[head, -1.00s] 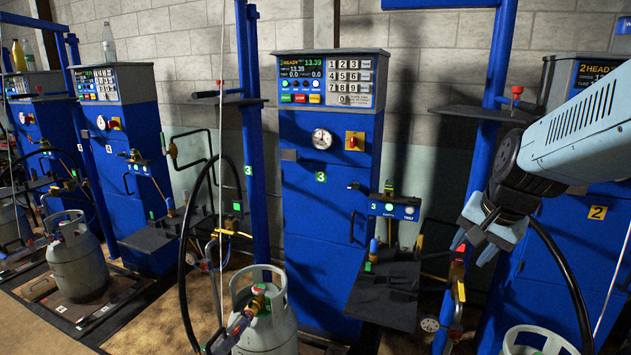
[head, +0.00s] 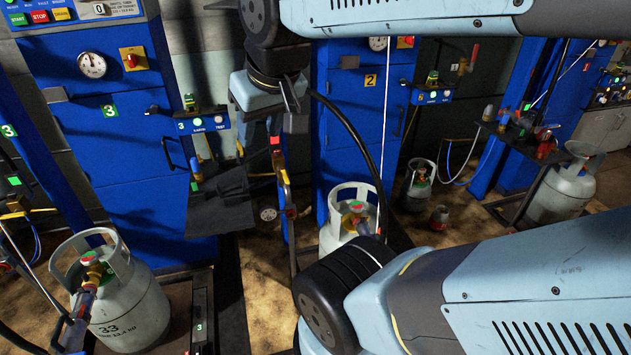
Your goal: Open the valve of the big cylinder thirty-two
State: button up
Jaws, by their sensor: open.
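A grey-white gas cylinder (head: 332,238) with a collar stands on the floor by the blue station marked 2, in the middle of the head view. Its valve (head: 357,208), with a red and green top, shows inside the collar. My arm hides its lower body, and I can read no number on it. Another cylinder (head: 130,305), marked 33, stands at lower left by station 3, with a filling hose fitting at its valve. My gripper (head: 276,118) is open and empty, pointing down, up and left of the middle cylinder in the picture and apart from it.
A dark shelf (head: 220,205) juts out from station 3. A black hose (head: 355,140) and a thin white cable hang before station 2. A small cylinder (head: 417,185), a small red canister (head: 439,217) and another large cylinder (head: 562,190) stand to the right.

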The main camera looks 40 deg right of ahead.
aim_at(355, 206)
jog(key=z, duration=0.8)
jog(key=k, duration=0.55)
jog(key=z, duration=0.45)
jog(key=i, duration=0.5)
jog(key=u, duration=0.05)
